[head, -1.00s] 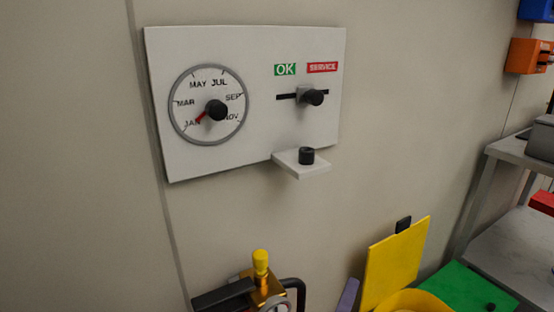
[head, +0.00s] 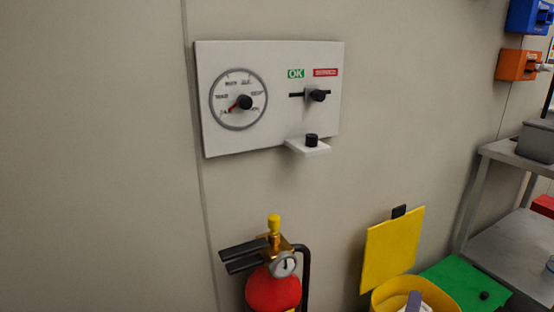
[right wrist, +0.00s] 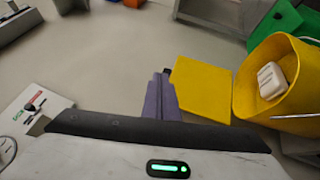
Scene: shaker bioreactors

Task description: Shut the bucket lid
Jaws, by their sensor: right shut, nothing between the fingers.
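The yellow bucket (head: 388,296) stands at the lower right of the head view, cut off by the bottom edge. It also shows at the right of the right wrist view (right wrist: 243,88). Its flat yellow lid (head: 390,248) stands open and nearly upright behind the bucket's mouth, with a black tab on top; the lid shows in the right wrist view too (right wrist: 205,88). In the right wrist view the shut, empty fingers (right wrist: 160,84) are beside the lid's tab edge; contact is unclear. My left gripper is out of view.
A white item (right wrist: 271,79) is inside the bucket. A red fire extinguisher (head: 272,290) stands left of it. A green lid-like panel (head: 468,285) and grey shelving (head: 505,152) are to the right. A panel (head: 270,135) with a dial and slider is on the wall.

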